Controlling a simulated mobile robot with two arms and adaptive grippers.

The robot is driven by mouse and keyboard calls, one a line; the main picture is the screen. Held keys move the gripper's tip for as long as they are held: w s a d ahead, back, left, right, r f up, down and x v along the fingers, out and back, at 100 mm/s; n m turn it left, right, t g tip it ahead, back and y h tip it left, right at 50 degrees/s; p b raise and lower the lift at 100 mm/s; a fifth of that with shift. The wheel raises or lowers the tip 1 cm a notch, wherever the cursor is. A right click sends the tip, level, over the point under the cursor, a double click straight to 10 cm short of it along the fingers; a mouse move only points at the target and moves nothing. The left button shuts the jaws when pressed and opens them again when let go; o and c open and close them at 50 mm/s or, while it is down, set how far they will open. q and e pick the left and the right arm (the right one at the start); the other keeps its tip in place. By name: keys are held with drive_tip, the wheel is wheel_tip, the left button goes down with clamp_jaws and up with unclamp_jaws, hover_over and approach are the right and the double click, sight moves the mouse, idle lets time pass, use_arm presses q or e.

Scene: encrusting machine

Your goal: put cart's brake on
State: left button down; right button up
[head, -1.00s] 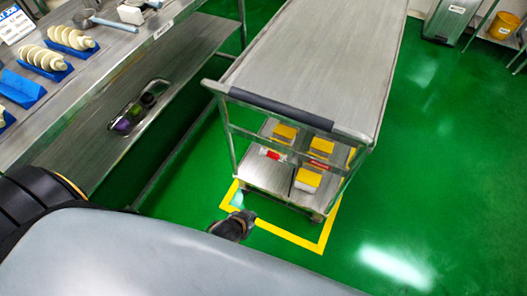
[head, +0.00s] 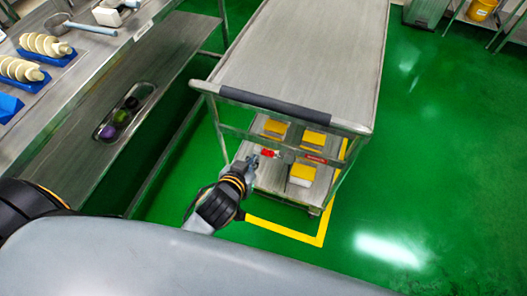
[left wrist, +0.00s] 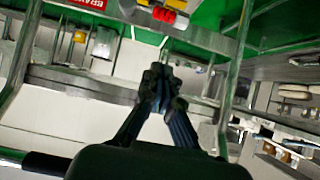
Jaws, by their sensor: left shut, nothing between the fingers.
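The steel cart (head: 300,60) stands in the middle of the head view, with a dark handle grip (head: 275,104) along its near edge. A small red and white part (head: 269,153), possibly the brake control, sits at the cart's near end. In the left wrist view it shows red and yellow (left wrist: 165,14) at the top edge. A red label (head: 313,160) is to its right; it reads partly "BRA" in the left wrist view (left wrist: 90,3). My left gripper (head: 252,163) is shut and empty, close to the left of the red part, apparently apart from it. My right gripper is not in view.
Several yellow-topped boxes (head: 313,139) sit on the cart's lower shelf. A yellow floor line (head: 285,232) runs around the cart. A steel workbench (head: 85,65) with a lower shelf is at left. Green floor (head: 440,150) is clear at right.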

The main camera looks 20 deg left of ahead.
use_arm(q)
hover_over(263, 154)
drive_tip(key=s, duration=0.2)
wheel_tip(263, 154, down, 6)
drive_tip(key=shift+w+d+f, duration=0.1)
drive_tip(key=shift+d+f, duration=0.1)
drive_tip(key=shift+f, duration=0.4)
drive_tip(key=shift+w+d+f, duration=0.1)
drive_tip(key=shift+d+f, duration=0.1)
drive_tip(key=shift+f, duration=0.4)
drive_tip(key=shift+w+f, duration=0.1)
drive_tip(key=shift+f, duration=0.45)
drive_tip(key=shift+a+f, duration=0.15)
drive_tip(key=shift+f, duration=0.05)
